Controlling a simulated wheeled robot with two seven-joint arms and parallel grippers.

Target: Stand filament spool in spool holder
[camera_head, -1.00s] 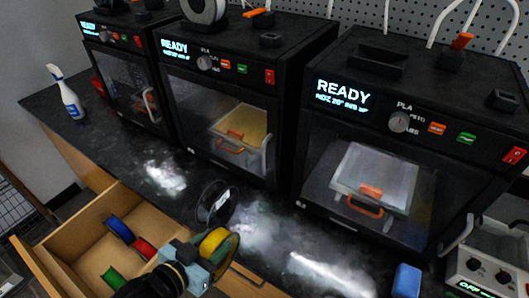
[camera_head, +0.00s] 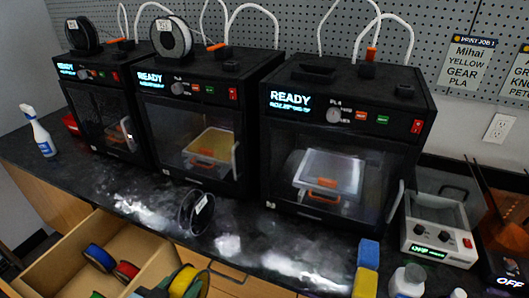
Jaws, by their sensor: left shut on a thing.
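A yellow filament spool (camera_head: 187,281) is at the bottom edge, above the front of the open drawer. My left gripper (camera_head: 165,291) is shut on it; only a small part of the gripper shows and the fingertips are mostly hidden. A low black holder (camera_head: 313,72) sits empty on top of the right printer, far from the gripper. A white spool (camera_head: 171,38) stands upright on the middle printer and a black spool (camera_head: 82,35) on the left printer. My right gripper is not in view.
An open drawer (camera_head: 60,266) holds blue, red and green spools. A black, seemingly empty spool (camera_head: 195,212) stands on the dark counter (camera_head: 130,185). Sponges (camera_head: 367,268) and small bottles (camera_head: 407,281) are at the front right. White tubes arch above the printers.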

